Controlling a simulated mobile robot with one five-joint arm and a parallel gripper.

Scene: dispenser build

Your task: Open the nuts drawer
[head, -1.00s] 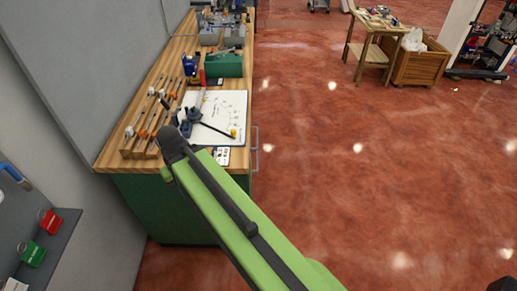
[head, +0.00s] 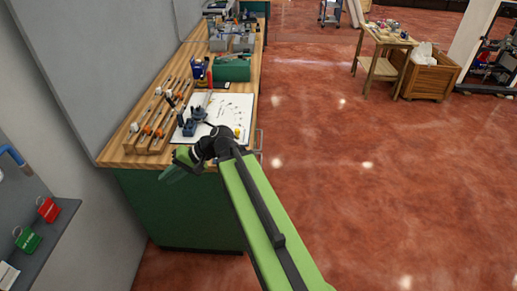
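My gripper (head: 172,167) is at the end of my green arm, in front of the near edge of the workbench (head: 118,149). It points left, and its dark fingers are small and partly see-through against the green bench front, so I cannot tell whether they are open or shut. No drawer marked as nuts can be made out. A metal handle (head: 260,142) shows on the right side of the bench, partly hidden behind my arm. The gripper is to the left of this handle and apart from it.
On the bench are a rack of orange-tipped tools (head: 158,118), a white sheet (head: 236,112), a blue clamp-like tool (head: 193,124) and a green box (head: 232,70). A shelf with padlocks (head: 28,240) is at left. The red floor (head: 340,180) to the right is clear.

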